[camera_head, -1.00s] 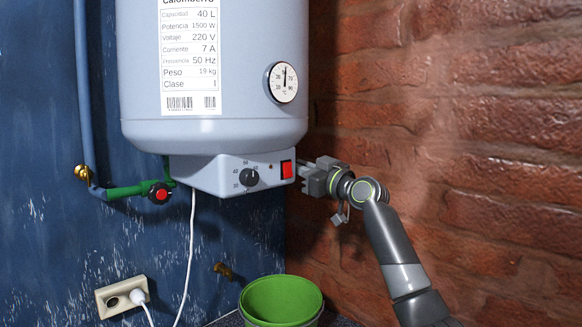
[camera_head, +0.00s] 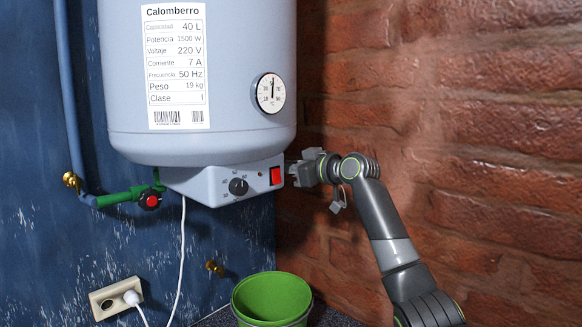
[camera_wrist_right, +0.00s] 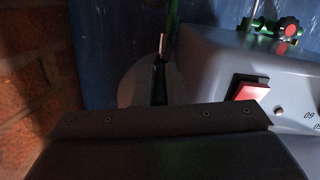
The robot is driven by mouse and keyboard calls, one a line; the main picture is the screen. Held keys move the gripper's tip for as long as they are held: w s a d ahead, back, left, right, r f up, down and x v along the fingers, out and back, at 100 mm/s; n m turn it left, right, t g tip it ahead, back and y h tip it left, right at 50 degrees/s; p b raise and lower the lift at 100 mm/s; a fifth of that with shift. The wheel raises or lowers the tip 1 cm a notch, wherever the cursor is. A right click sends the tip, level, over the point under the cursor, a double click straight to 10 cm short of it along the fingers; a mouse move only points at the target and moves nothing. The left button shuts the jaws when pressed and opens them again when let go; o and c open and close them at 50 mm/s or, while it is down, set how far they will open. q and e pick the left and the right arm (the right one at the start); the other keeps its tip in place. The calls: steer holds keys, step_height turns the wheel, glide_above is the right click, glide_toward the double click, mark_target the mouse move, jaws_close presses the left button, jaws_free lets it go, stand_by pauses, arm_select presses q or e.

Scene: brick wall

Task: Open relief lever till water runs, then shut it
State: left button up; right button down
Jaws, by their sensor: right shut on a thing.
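The grey-white water heater (camera_head: 250,110) hangs on the blue wall. My right gripper (camera_head: 291,172) is at the right side of its lower control box, beside the red switch (camera_head: 275,175). In the right wrist view, the dark fingers (camera_wrist_right: 160,85) are closed together around a thin piece with a pale tip (camera_wrist_right: 162,42). This piece looks like the relief lever, but most of it is hidden by the fingers. The red switch also shows in that view (camera_wrist_right: 247,92), to the right of the fingers and apart from them. No water stream is visible. My left gripper is not in view.
A green bucket (camera_head: 237,300) stands below the heater. A green pipe with a red-centred valve knob (camera_head: 150,200) is at the left. A white cable (camera_head: 182,250) hangs to a wall socket (camera_head: 104,299). The brick wall (camera_head: 480,150) is close behind my right arm.

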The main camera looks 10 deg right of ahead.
steer(key=c, duration=1.8)
jaws_free()
steer(key=shift+o, duration=0.2)
steer(key=shift+s+d+b, duration=0.35)
steer(key=shift+s+b, duration=0.1)
steer(key=shift+b, duration=0.05)
steer(key=b+v, duration=0.7)
steer(key=v, duration=0.9)
steer(key=shift+s+r, duration=0.1)
